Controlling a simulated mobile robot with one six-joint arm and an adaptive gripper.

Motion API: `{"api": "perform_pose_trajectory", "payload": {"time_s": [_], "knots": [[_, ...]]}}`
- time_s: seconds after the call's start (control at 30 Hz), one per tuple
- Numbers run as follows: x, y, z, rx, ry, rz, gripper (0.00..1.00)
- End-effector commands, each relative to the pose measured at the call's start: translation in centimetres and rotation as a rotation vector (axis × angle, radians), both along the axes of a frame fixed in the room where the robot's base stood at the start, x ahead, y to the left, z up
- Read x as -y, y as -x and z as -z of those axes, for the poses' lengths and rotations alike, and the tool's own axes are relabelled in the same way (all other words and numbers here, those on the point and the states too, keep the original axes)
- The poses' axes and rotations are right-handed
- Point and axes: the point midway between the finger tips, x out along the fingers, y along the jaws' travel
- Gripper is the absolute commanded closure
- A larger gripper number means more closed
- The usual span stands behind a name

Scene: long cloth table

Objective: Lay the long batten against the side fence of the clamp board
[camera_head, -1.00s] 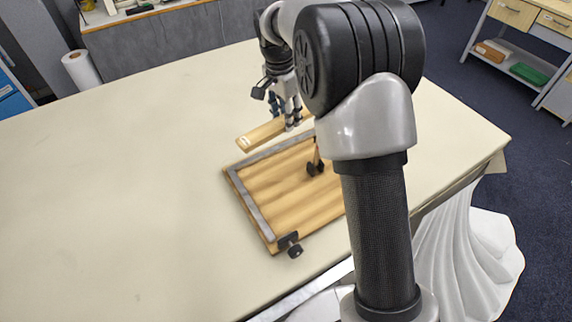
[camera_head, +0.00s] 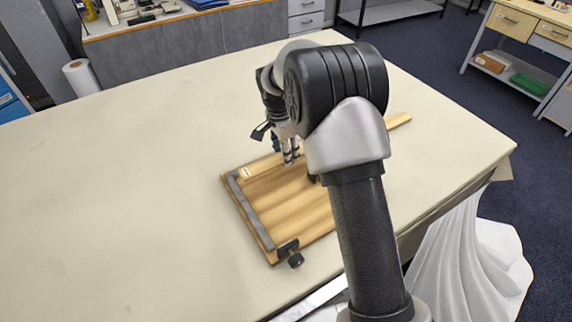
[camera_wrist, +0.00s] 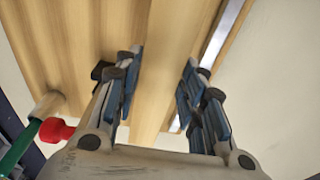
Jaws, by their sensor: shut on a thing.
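The long batten (camera_head: 262,166) is a pale wooden strip. My gripper (camera_head: 290,158) is shut on it from above, and its far end (camera_head: 399,121) shows beyond my arm. The clamp board (camera_head: 290,205) lies on the table, with a grey metal fence (camera_head: 250,213) along its left edge. In the wrist view the batten (camera_wrist: 172,70) runs between my fingers (camera_wrist: 160,95), beside a bright metal fence strip (camera_wrist: 222,35). I cannot tell whether the batten touches that fence or rests on the board. My arm hides part of both.
A black clamp knob (camera_head: 294,259) sits at the board's front corner. In the wrist view a red knob (camera_wrist: 57,130) and a green handle (camera_wrist: 22,145) are at the left. The cloth table (camera_head: 120,200) is clear left of the board.

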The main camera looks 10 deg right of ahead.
Motion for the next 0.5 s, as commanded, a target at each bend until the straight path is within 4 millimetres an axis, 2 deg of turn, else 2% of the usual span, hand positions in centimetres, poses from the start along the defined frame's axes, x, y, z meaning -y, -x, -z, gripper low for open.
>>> {"api": "perform_pose_trajectory", "payload": {"time_s": [0.27,0.5], "knots": [[0.0,0.1,4.8,-0.003,0.001,-0.001,0.91],[0.0,0.0,5.1,-0.001,0.000,-0.001,0.91]]}}
